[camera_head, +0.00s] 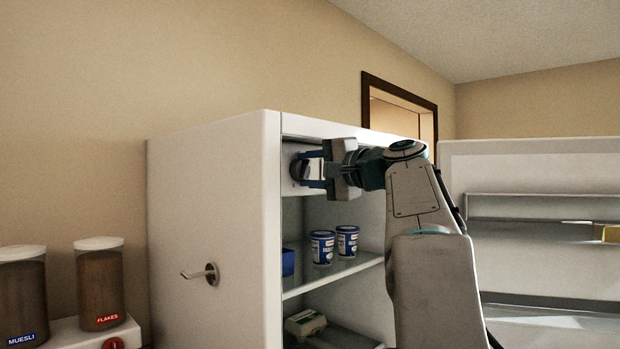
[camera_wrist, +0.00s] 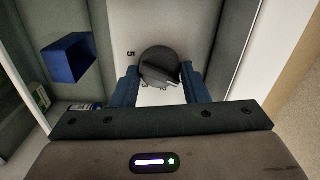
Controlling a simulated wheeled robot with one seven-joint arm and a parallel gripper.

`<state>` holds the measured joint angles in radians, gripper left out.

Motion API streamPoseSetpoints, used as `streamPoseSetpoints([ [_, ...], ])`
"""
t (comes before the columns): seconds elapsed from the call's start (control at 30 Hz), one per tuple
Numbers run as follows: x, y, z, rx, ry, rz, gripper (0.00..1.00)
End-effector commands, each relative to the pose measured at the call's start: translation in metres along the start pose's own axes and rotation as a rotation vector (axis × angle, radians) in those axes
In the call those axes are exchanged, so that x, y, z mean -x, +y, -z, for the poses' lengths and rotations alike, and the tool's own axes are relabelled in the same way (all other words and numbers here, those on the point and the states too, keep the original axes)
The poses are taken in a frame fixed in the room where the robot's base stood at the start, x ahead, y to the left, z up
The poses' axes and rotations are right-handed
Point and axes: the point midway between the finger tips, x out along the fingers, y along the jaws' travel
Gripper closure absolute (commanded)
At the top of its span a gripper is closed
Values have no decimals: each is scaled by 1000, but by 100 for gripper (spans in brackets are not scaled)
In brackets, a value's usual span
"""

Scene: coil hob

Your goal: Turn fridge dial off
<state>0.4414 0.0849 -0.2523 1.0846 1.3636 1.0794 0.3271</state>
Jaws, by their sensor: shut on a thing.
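The fridge (camera_head: 215,200) stands open, with its white door (camera_head: 545,165) swung out to the right. The fridge dial is a round dark grey knob (camera_wrist: 159,67) on a white panel inside the top of the fridge. A digit 5 is printed beside it, and further small marks are partly hidden at its lower edge. My gripper (camera_head: 312,169) reaches into the upper compartment at the dial. In the wrist view its two blue fingers (camera_wrist: 160,82) sit on either side of the dial, shut on it. In the head view the fingers partly cover the dial.
Two blue and white tubs (camera_head: 322,249) stand on the shelf below my gripper, near a blue box (camera_wrist: 69,58). An egg carton (camera_head: 305,323) lies on a lower shelf. A metal hook (camera_head: 201,274) sticks out of the fridge's side. Jars (camera_head: 101,285) stand at far left.

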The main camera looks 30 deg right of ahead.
Motion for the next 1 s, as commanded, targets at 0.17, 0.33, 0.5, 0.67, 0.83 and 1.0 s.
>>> streamPoseSetpoints([
  [0.17, 0, 2, 0, 149, 0, 0, 82],
  [0.33, 0, 0, -1, 263, 0, 0, 82],
  [0.5, 0, 0, 0, 341, -1, 0, 82],
  [0.67, 0, 0, -1, 385, -1, 0, 82],
  [0.83, 0, -1, -1, 403, -2, 0, 82],
  [1.0, 0, -1, -1, 405, -2, 0, 82],
])
